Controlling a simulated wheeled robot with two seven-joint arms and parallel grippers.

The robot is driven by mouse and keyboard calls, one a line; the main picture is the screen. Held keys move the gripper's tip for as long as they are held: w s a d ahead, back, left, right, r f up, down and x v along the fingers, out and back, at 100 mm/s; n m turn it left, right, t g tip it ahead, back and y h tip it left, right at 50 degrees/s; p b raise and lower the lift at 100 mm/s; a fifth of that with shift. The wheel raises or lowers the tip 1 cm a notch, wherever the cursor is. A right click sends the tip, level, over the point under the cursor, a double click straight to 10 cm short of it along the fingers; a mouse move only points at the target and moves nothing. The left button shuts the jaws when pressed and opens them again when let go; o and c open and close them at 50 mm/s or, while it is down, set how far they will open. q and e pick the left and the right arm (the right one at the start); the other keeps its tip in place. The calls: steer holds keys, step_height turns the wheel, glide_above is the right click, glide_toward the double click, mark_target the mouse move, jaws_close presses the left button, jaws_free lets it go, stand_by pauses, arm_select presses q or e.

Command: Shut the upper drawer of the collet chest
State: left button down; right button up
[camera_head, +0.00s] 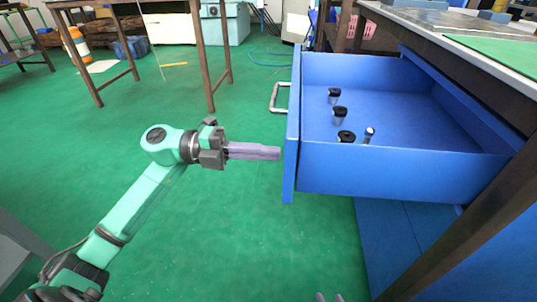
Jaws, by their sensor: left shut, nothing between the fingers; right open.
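The upper drawer (400,168) of the blue collet chest (400,240) stands pulled out, with its inside visible from above. Its front panel (291,150) faces left and carries a grey bar handle (276,97). Several small dark-capped collets (340,114) stand inside on the drawer floor. My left gripper (279,153) is shut and empty, its fingers pointing right with the tips at or very close to the front panel, below the handle; I cannot tell whether they touch. My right gripper (329,297) barely shows at the bottom edge, only its fingertips, apart from the drawer.
A workbench (430,22) with a green mat (500,52) stands above and beside the drawer, its brown leg (460,235) at the right. A brown-legged table (210,60) stands at the back left.

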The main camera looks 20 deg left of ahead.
arm_select(q)
steer(key=shift+w+d, duration=0.1)
steer(key=shift+d, duration=0.25)
steer(key=shift+d, duration=0.1)
